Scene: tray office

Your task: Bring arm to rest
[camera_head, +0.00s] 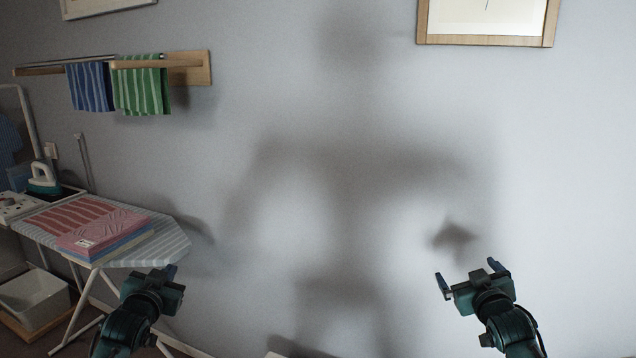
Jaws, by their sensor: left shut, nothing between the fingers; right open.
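My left gripper (169,271) is at the lower left, in front of the right end of the ironing board. Its fingers are together with nothing between them. My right gripper (467,272) is at the lower right, in front of the bare wall. Its two fingers stand well apart and hold nothing. Both arms come up from the bottom edge, and neither gripper is seen touching anything.
An ironing board (172,243) stands at the left with folded cloths (105,232) and an iron (43,177). A white bin (36,300) sits below. Towels (141,84) hang on a wall rack. The wall (340,200) ahead is clear, with a frame (486,42) high up.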

